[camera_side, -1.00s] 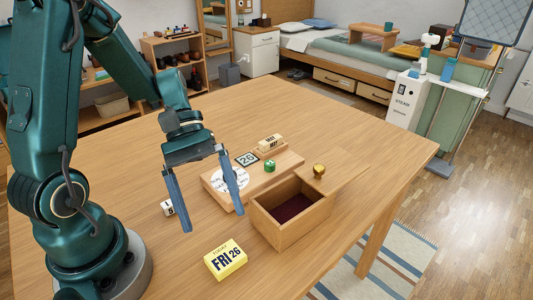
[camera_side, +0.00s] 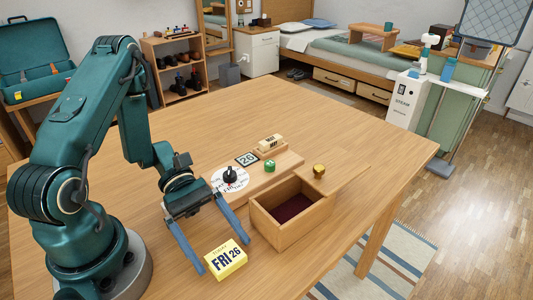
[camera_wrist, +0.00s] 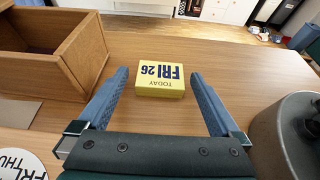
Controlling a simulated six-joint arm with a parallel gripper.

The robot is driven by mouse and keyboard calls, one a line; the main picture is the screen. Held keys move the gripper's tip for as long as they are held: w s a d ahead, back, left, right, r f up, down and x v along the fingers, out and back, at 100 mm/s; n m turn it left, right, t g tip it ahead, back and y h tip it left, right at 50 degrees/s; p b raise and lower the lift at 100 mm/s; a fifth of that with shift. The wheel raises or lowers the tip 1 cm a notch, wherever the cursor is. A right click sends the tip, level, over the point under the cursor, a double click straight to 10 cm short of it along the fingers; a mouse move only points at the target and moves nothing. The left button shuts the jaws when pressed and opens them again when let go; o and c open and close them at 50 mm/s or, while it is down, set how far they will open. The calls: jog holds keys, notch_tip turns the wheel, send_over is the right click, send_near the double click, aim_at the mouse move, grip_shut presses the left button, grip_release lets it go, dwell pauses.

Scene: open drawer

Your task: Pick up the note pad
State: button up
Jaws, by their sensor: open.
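The note pad (camera_side: 226,259) is a yellow block with "TODAY FRI 26" on its top, lying flat near the table's front edge. It also shows in the wrist view (camera_wrist: 160,81), ahead of the fingertips and between their lines. My gripper (camera_side: 224,251) is open, its two blue fingers spread wide and pointing down toward the pad. In the wrist view my gripper (camera_wrist: 160,75) has nothing between its fingers. In the side view the fingertips appear on either side of the pad; their exact height above the table is hard to tell.
An open wooden drawer box (camera_side: 291,221) with a dark red lining stands just right of the pad.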

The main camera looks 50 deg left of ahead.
jog(key=shift+d+f, duration=0.2)
jog(key=shift+d, duration=0.3)
jog(key=c, duration=1.3)
jog(key=shift+r, duration=0.1)
